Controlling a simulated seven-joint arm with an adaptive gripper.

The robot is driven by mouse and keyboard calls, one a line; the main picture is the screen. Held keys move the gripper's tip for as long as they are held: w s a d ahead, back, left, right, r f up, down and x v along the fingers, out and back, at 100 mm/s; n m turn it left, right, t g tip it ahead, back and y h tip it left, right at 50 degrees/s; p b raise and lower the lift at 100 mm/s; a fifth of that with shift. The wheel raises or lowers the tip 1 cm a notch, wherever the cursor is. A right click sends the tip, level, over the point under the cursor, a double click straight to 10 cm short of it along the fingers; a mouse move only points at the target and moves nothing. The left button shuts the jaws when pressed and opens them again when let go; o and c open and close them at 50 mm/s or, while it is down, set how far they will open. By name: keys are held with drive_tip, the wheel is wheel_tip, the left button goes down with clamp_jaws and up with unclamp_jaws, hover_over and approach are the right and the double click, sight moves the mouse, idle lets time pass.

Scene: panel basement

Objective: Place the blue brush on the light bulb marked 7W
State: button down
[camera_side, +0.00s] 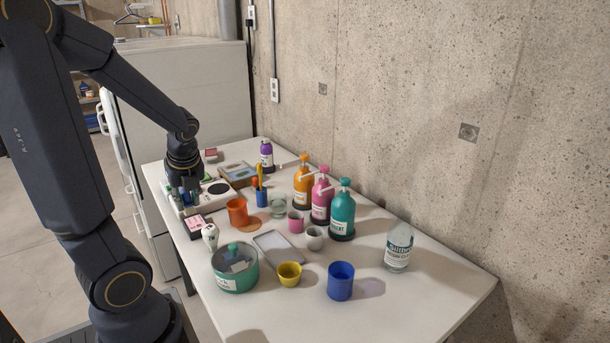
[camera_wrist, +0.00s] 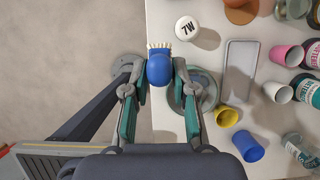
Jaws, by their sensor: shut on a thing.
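The blue brush (camera_wrist: 159,72) with pale bristles is gripped between the teal fingers of my gripper (camera_wrist: 157,66) in the wrist view. The gripper also shows in the side view (camera_side: 187,200), near the table's left edge, where the brush is hard to make out. The light bulb (camera_wrist: 187,28) is white and marked 7W, and lies just right of and above the brush in the wrist view, apart from it. In the side view the bulb (camera_side: 210,232) lies near the table's left edge, in front of my gripper.
A teal pot (camera_side: 235,272) stands close to the bulb, with a grey tray (camera_side: 277,248) beside it. An orange cup (camera_side: 237,212) stands behind the bulb. Yellow (camera_side: 290,274) and blue (camera_side: 340,281) cups stand at the front. Several pump bottles line the wall side. The front right is fairly clear.

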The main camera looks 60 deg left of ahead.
drive_tip(key=w+a+f, duration=0.1)
drive_tip(key=f, duration=0.1)
drive_tip(key=w+a+f, duration=0.1)
drive_tip(key=w+f, duration=0.1)
drive_tip(key=w+a+f, duration=0.1)
drive_tip(key=a+f, duration=0.1)
drive_tip(key=shift+w+a+f, duration=0.1)
drive_tip(key=shift+w+f, duration=0.05)
drive_tip(key=shift+w, duration=0.2)
drive_tip(key=shift+w+a+f, duration=0.1)
drive_tip(key=shift+f, duration=0.8)
drive_tip(key=shift+w+a+f, duration=0.1)
drive_tip(key=shift+f, duration=0.75)
drive_tip(key=shift+f, duration=0.15)
drive_tip(key=c, duration=0.9)
unclamp_jaws()
drive_tip(key=shift+c, duration=0.2)
